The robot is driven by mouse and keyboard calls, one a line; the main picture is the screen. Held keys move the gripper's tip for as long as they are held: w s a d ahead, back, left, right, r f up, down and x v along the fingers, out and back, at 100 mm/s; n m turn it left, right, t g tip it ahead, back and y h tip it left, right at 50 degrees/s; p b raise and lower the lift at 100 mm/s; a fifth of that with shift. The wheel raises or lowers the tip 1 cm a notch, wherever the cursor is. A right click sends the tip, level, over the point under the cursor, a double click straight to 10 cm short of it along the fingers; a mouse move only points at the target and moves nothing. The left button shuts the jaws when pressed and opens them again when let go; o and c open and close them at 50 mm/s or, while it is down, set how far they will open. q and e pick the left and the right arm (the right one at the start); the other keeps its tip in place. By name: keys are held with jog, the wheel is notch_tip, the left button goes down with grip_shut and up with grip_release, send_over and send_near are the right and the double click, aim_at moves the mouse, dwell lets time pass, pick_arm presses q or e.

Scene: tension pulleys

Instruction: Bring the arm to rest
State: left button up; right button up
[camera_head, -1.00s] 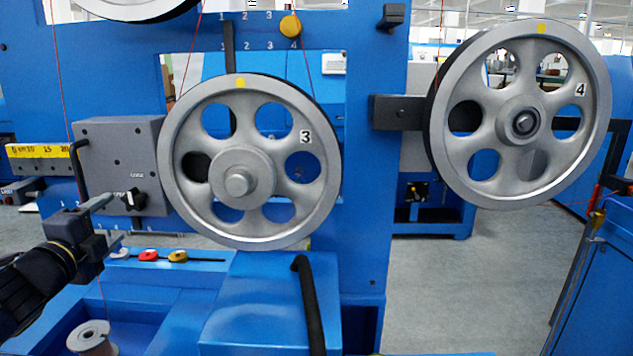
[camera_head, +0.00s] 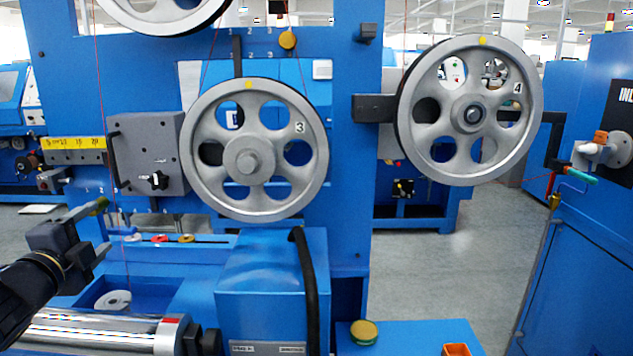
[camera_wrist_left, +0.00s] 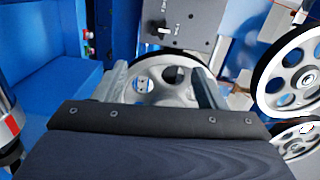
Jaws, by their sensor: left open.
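My left gripper (camera_head: 103,228) comes in from the left in the head view. It is open and empty, left of pulley 3 and below the grey control box. In the left wrist view its two fingers (camera_wrist_left: 160,85) stand apart, with a grey spoked wheel (camera_wrist_left: 165,80) showing beyond them. Pulley 3 (camera_head: 205,165) and pulley 4 (camera_head: 411,125) are large grey spoked wheels on the blue machine, each with a yellow mark at the top. The grey control box (camera_head: 147,140) with a black knob is left of pulley 3. My right gripper is not in view.
A spool (camera_head: 113,300) sits in a blue recess below my left gripper. A shiny roller (camera_head: 90,330) lies at the lower left. A yellow-green button (camera_head: 364,331) is at the front. Open floor (camera_head: 430,270) shows right of the machine.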

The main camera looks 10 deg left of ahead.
pick_arm(q)
jog(key=s+d+f+n+g+h, duration=0.6)
jog(key=s+d+f+n+g, duration=0.6)
jog(key=s+d+f+n, duration=0.75)
jog(key=s+d+r+m+p, duration=0.1)
jog(key=d+r+p, duration=0.1)
jog(key=r+p, duration=0.5)
jog(key=s+d+r+m+p, duration=0.1)
jog(key=d+r+p, duration=0.1)
jog(key=r+p, duration=0.4)
jog(key=p, duration=0.4)
jog(key=shift+s+d+r+h+p, duration=0.2)
jog(key=shift+d+r+h+p, duration=0.1)
jog(key=shift+r+p, duration=0.1)
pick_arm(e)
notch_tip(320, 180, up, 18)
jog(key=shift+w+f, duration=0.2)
